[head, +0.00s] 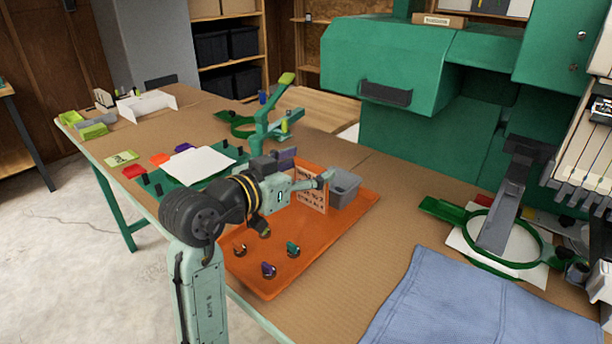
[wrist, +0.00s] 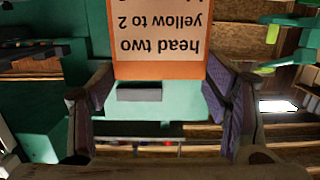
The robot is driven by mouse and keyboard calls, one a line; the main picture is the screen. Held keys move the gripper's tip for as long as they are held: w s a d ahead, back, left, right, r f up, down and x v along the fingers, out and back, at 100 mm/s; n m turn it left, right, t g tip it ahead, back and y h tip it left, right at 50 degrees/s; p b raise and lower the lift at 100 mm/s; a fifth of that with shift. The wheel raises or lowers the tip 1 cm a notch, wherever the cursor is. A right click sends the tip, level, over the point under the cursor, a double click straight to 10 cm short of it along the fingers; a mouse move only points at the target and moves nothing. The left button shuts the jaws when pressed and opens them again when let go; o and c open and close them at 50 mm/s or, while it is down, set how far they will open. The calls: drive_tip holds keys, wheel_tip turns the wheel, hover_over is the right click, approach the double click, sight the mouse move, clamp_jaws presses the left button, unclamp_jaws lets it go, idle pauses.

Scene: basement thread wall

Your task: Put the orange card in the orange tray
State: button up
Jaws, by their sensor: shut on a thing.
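My gripper (head: 322,178) reaches right over the orange tray (head: 335,232) in the head view. It is shut on the orange card (head: 309,190), which has a white printed face and an orange border. The card stands roughly upright at the fingers; whether its lower edge touches the tray is unclear. In the wrist view the card (wrist: 158,71) is between the two purple-padded fingers of my gripper (wrist: 158,90), its printing upside down. The upper part of the card runs out of that view.
A grey bin (head: 344,188) stands at the tray's back edge. Several small dark pieces (head: 268,270) are at its front. A green stand (head: 265,128) rises behind my arm. Flat coloured pieces (head: 133,171) lie left. A blue cloth (head: 470,305) and green embroidery machine (head: 400,65) are right.

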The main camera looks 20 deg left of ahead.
drive_tip(key=f, duration=0.2)
drive_tip(key=w+f+p, duration=0.1)
drive_tip(key=shift+w+a+f, duration=0.15)
drive_tip(key=shift+f, duration=0.2)
drive_tip(key=shift+f, duration=0.2)
drive_tip(key=o, duration=0.8)
drive_tip(key=shift+o, duration=0.2)
drive_tip(key=shift+r, duration=0.1)
